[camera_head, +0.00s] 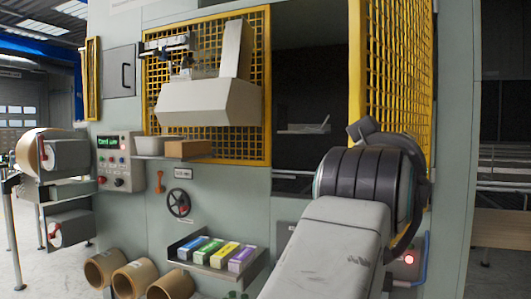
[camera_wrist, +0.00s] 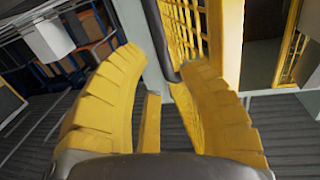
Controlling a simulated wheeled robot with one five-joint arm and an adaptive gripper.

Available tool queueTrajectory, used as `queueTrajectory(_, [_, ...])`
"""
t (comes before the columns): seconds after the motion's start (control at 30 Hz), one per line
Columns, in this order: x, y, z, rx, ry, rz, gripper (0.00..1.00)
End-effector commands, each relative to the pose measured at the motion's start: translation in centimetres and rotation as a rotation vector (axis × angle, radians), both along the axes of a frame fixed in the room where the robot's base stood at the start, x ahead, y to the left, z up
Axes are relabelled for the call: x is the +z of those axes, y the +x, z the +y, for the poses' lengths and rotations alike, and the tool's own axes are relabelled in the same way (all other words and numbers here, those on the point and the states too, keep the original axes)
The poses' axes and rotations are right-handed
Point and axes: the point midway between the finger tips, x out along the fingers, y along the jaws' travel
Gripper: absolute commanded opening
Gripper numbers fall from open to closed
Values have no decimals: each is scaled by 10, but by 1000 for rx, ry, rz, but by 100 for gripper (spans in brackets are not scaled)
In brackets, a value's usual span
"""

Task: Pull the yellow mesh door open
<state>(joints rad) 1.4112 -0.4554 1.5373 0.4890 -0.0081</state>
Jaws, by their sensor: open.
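The yellow mesh door (camera_head: 395,70) is at the right of the head view. It stands at an angle to the machine front, with a dark opening to its left. My arm hides its lower part. In the wrist view its yellow mesh (camera_wrist: 186,25) runs down behind my fingers. A dark bar (camera_wrist: 160,40), which looks like the door's handle, reaches down between the fingertips, close to the right one. I cannot tell whether they touch. My gripper (camera_wrist: 162,65) is open, with its two yellow fingers apart. In the head view my arm hides it.
A second yellow mesh panel (camera_head: 205,120) with a grey hopper (camera_head: 208,102) is left of the opening. A shelf with several coloured boxes (camera_head: 215,252) juts out below. Cardboard rolls (camera_head: 135,278) lie at the lower left. A red-lit box (camera_head: 408,260) is right of my arm.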

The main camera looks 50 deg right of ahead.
Motion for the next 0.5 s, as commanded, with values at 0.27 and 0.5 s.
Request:
queueTrajectory(0.27, [0,5,-35,-1,2,0,36])
queueTrajectory(0.5, [0,8,-50,-1,0,0,36])
